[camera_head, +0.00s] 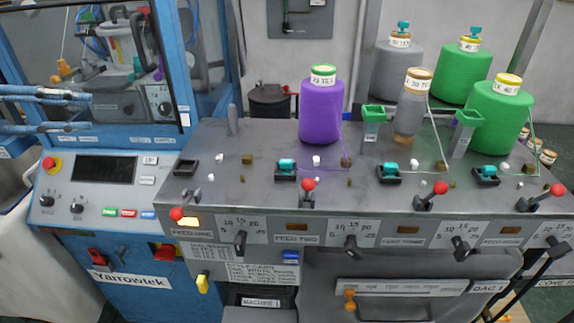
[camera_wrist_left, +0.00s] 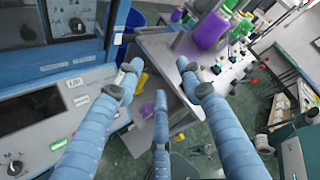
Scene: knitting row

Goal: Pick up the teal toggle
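Several small teal toggles sit in black holders on the grey machine top in the head view: one (camera_head: 287,164) below the purple cone, one (camera_head: 390,168) to its right, and one (camera_head: 488,171) farther right. I cannot tell which one is meant. A black holder (camera_head: 186,168) at the left of the row shows no teal piece. My left gripper (camera_head: 85,112) is at the left edge of the head view, well left of the toggles. In the left wrist view its blue fingers (camera_wrist_left: 160,82) are spread with nothing between them. My right gripper is not in view.
A purple cone (camera_head: 321,112), a grey cone (camera_head: 410,110) and a green cone (camera_head: 500,122) stand behind the row. Red-knobbed levers (camera_head: 308,186) rise along the front edge. A blue-framed cabinet (camera_head: 172,60) and control panel (camera_head: 105,170) are near my left gripper.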

